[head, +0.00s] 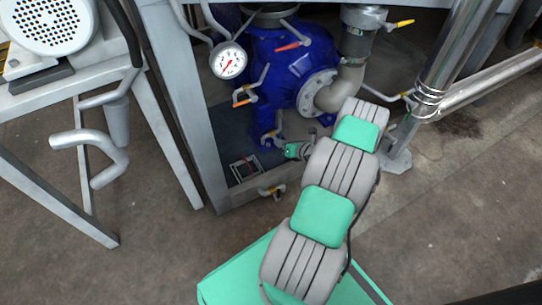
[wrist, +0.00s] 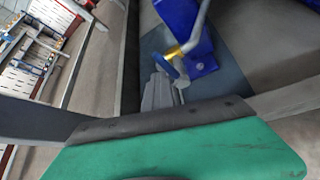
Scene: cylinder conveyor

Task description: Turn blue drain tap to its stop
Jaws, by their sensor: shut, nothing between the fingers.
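The blue drain tap shows in the wrist view as a short blue lever (wrist: 166,66) beside a gold fitting (wrist: 177,51) on a grey pipe. It sits low by the foot of the blue vessel (head: 275,65). In the head view the tap is small and partly hard to make out near my gripper (head: 284,146). In the wrist view my gripper (wrist: 163,80) has its grey fingers together and empty. Their tips are right by the blue lever; I cannot tell whether they touch it.
Orange-handled taps (head: 243,100) and a gauge (head: 229,61) are on the vessel's near side. A grey frame post (head: 185,95) stands left of it, and a steel pipe (head: 455,50) to the right. Another yellow-handled tap (head: 271,191) is low in front.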

